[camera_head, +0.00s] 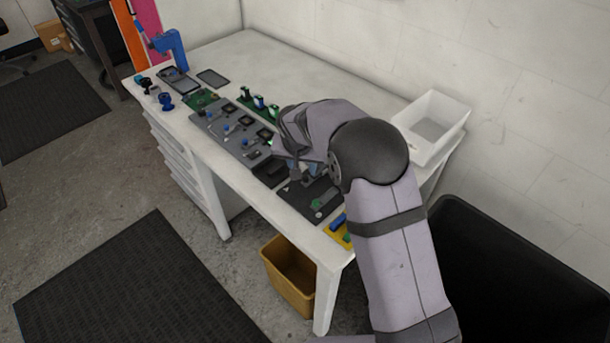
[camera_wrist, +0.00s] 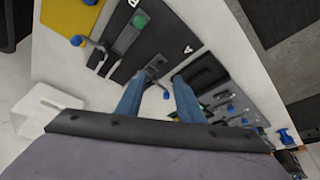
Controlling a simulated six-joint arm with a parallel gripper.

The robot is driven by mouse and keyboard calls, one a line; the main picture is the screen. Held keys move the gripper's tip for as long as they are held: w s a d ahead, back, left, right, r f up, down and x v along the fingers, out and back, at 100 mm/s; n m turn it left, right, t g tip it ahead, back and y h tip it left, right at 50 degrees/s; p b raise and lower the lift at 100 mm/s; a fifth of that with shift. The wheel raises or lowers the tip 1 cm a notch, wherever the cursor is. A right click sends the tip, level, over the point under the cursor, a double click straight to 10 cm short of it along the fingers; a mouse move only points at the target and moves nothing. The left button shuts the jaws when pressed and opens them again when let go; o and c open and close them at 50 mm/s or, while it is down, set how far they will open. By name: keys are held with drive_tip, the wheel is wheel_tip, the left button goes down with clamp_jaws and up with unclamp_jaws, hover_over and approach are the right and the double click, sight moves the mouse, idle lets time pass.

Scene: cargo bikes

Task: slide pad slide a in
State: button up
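In the wrist view my gripper (camera_wrist: 161,80) shows two blue fingers spread apart, with nothing clearly held between them. It is above a dark plate (camera_wrist: 165,35) printed with a letter A. I cannot tell which piece is the pad.
A grey board (camera_head: 228,140) with several blue-knobbed fixtures lies left of my gripper. A yellow mat (camera_head: 341,237) is at the table's near end. A white bin (camera_head: 440,120) stands at the back right. A yellow waste bin (camera_head: 288,280) is on the floor.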

sight(306, 177)
drive_tip(key=shift+f, duration=0.15)
drive_tip(key=shift+p+x, duration=1.3)
drive_tip(key=shift+x, duration=2.25)
clamp_jaws()
